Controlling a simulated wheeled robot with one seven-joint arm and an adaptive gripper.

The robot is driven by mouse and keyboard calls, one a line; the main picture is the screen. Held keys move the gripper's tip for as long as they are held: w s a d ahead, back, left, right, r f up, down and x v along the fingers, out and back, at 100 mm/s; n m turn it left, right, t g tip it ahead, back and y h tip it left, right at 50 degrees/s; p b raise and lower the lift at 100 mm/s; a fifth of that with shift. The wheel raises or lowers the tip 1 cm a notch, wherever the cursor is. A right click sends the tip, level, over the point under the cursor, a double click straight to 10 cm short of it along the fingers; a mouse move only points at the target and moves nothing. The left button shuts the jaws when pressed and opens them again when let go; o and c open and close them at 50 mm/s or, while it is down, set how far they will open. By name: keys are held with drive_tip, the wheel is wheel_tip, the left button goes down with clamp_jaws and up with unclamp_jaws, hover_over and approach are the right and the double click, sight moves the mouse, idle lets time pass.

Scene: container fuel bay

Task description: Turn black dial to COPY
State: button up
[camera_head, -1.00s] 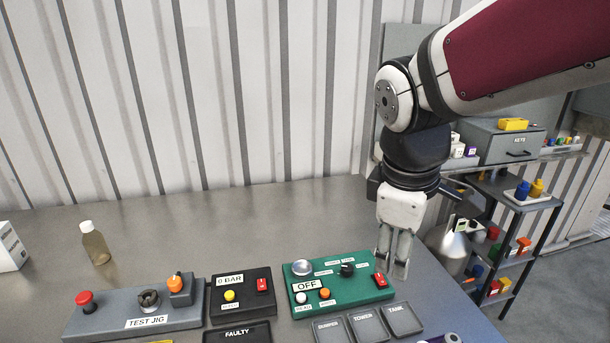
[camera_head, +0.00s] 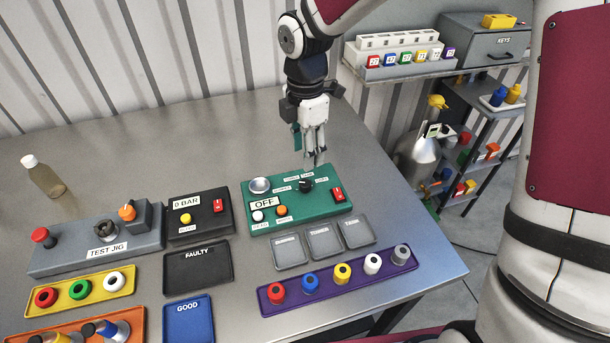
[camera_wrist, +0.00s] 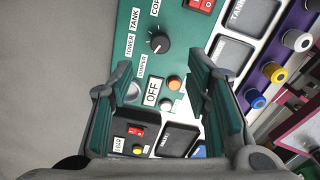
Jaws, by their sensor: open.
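The black dial (camera_head: 306,185) is a round knob on the green panel (camera_head: 262,227), between a silver dome and a red rocker switch. In the wrist view the dial (camera_wrist: 159,43) has BUMPER, TOWER, TANK and a partly cut-off COPY label around it. A small pale mark shows on it, but I cannot tell surely which label it points to. The panel's display reads OFF (camera_wrist: 152,92). My gripper (camera_head: 314,163) is open and empty, fingers downward, above the panel's back edge near the dial. It appears clear of the dial. In the wrist view its fingers (camera_wrist: 160,68) frame the panel.
The red rocker switch (camera_head: 337,194) is close to the dial's right. The 0 BAR box (camera_head: 201,226) and test jig (camera_head: 70,258) are to the left. Grey trays (camera_head: 325,243) and a purple rack (camera_head: 350,287) lie in front. Bare table lies behind the panel.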

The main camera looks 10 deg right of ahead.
sight(305, 183)
wheel_tip(305, 183, down, 10)
drive_tip(key=shift+r, duration=0.25)
clamp_jaws()
